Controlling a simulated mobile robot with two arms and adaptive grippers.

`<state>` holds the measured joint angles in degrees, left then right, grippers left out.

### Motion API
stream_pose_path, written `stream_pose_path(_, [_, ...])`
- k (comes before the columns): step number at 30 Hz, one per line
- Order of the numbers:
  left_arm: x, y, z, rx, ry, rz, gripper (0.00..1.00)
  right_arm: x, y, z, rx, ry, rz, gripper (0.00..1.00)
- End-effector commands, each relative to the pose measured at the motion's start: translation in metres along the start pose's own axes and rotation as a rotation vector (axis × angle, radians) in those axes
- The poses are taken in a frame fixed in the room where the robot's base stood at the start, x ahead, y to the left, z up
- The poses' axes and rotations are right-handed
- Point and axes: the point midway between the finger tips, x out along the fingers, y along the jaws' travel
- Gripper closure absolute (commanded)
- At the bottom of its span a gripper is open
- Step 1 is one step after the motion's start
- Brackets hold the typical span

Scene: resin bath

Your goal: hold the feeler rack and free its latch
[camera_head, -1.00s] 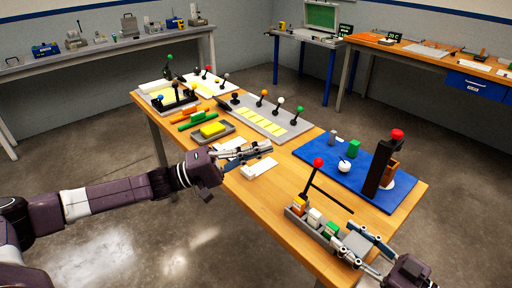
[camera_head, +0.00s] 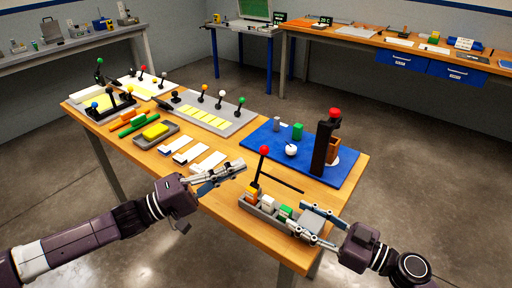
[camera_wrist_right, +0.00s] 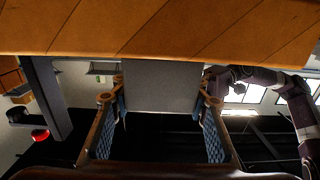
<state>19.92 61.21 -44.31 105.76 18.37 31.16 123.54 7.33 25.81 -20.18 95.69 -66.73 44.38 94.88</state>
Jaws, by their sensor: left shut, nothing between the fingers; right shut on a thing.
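The feeler rack (camera_head: 259,210) is a long grey tray at the near edge of the table, with orange, white and green blocks in it. A black lever with a red ball (camera_head: 265,150) rises by its left end; I cannot tell whether this is the latch. My right gripper (camera_head: 308,222) is shut on the rack's grey right end. In the right wrist view a grey plate (camera_wrist_right: 162,85) fills the space between its fingers. My left gripper (camera_head: 241,166) is shut and empty, left of the red-ball lever, apart from it in the picture.
A blue board (camera_head: 270,143) with a dark post (camera_head: 322,150) and white ball lies behind the rack. A thin black rod (camera_head: 280,184) lies beside the lever. White-topped blocks (camera_head: 208,161) are left of my left gripper. A yellow-marked panel (camera_head: 235,123) stands farther back.

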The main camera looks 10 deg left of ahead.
Motion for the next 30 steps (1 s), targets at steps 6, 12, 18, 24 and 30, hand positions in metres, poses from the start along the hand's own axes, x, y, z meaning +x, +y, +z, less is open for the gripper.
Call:
stream_pose_path(6, [0.037,-0.018,0.073,-0.028,0.064,-0.012,1.0,0.0,0.001,0.0,0.0,-0.001,0.001,0.9])
stream_pose_path(12, [0.042,-0.015,0.095,-0.023,0.224,-0.049,1.0,0.0,0.001,0.0,0.0,-0.001,0.002,0.9])
stream_pose_path(18, [0.016,-0.011,0.081,-0.02,0.451,-0.13,1.0,0.0,0.001,0.0,0.0,-0.001,0.002,0.9])
stream_pose_path(24, [-0.022,-0.013,0.063,-0.02,0.629,-0.219,1.0,0.0,0.001,0.0,0.0,-0.001,0.001,0.9])
stream_pose_path(30, [-0.036,-0.015,0.055,-0.019,0.693,-0.258,1.0,0.0,0.0,0.0,0.0,0.0,0.001,0.9])
